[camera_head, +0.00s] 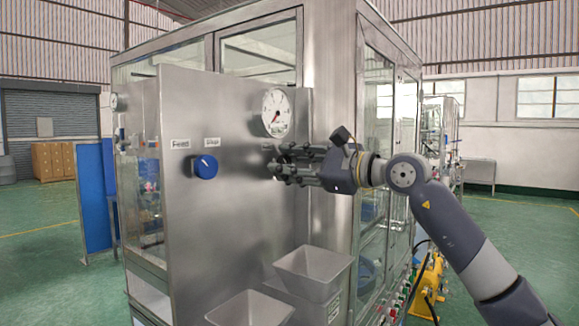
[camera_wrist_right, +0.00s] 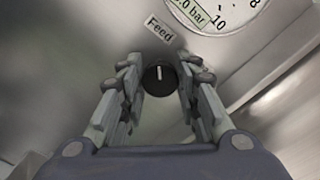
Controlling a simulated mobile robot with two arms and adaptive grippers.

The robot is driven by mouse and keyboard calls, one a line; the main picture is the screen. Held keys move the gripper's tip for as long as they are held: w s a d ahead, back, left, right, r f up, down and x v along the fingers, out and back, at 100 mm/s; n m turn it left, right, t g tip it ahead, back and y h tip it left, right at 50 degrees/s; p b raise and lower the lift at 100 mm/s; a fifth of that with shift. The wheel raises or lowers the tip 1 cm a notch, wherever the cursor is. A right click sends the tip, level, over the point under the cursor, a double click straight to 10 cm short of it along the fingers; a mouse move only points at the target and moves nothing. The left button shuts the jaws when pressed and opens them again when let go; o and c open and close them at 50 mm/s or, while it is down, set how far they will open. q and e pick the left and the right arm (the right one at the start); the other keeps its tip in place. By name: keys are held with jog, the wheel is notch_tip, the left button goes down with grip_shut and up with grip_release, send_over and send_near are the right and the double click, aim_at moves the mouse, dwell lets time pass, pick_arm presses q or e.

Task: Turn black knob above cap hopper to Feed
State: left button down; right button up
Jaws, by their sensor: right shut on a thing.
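The black knob (camera_wrist_right: 159,79) sits on the steel panel, between the two fingers of my right gripper (camera_wrist_right: 156,84) in the wrist view. Its white mark points up in that view, towards the tilted Feed label (camera_wrist_right: 160,28). My right gripper (camera_head: 272,160) comes in from the right in the head view, below the round dial, and is shut on the black knob. The gripper hides the black knob in the head view. My left gripper is not in view.
A blue knob (camera_head: 204,167) with two labels above it is left of my right gripper. A dial gauge (camera_head: 276,112) is just above the gripper. Two steel hoppers, one at the front (camera_head: 250,310) and one behind it (camera_head: 312,272), jut out below.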

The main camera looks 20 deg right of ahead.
jog(key=shift+f, duration=0.1)
dwell(0.4)
jog(key=o, duration=1.1)
jog(key=v, duration=1.2)
jog(key=shift+d, duration=0.1)
